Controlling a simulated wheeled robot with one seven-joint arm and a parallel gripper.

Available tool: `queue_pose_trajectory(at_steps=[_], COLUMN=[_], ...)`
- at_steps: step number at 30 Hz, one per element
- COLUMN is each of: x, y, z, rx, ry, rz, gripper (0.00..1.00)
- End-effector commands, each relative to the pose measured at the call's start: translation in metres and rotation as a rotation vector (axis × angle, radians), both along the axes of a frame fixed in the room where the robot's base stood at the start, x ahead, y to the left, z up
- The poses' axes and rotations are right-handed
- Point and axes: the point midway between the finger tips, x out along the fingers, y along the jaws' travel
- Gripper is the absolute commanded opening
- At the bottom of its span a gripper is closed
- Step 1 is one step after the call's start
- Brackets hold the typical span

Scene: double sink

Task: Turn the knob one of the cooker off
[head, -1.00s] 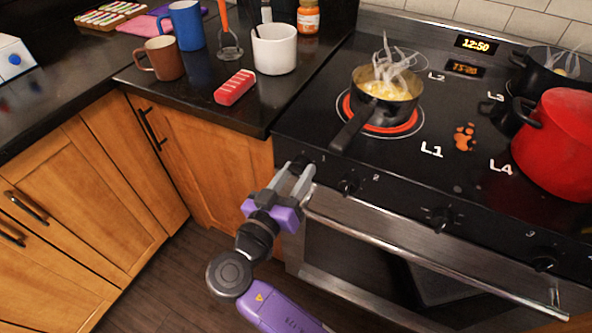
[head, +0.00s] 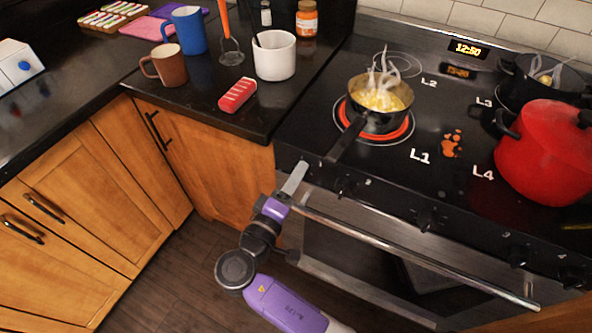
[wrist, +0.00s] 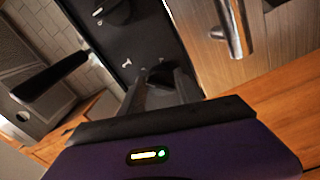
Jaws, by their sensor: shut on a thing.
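The cooker (head: 297,140) has a row of black knobs along its front edge. My gripper (head: 302,165) is at the left end of this row, shut on knob one. In the head view its fingers hide the knob. In the wrist view the dark knob one (wrist: 161,92) sits between the two fingers of my gripper (wrist: 160,84), and its pointer cannot be made out. The burner L1 (head: 409,133) glows red under a steaming black pan (head: 368,118).
Knob two (head: 345,187) sits just right of my gripper, above the oven handle (head: 400,243). A red pot (head: 545,150) stands at the cooker's right. The counter at left holds mugs, a white pot (head: 275,58) and a red packet (head: 238,95).

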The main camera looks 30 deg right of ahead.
Motion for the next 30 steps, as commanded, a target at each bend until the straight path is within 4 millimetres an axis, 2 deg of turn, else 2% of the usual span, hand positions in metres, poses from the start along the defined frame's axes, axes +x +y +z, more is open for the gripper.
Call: queue_pose_trajectory(at_steps=[18,30], x=[0.0002,0.0006], y=[0.0011,0.0014], z=[0.0045,0.0027], rx=[-0.333,-0.457], ry=[0.457,0.627], rz=[0.003,0.004], gripper=[0.00,0.00])
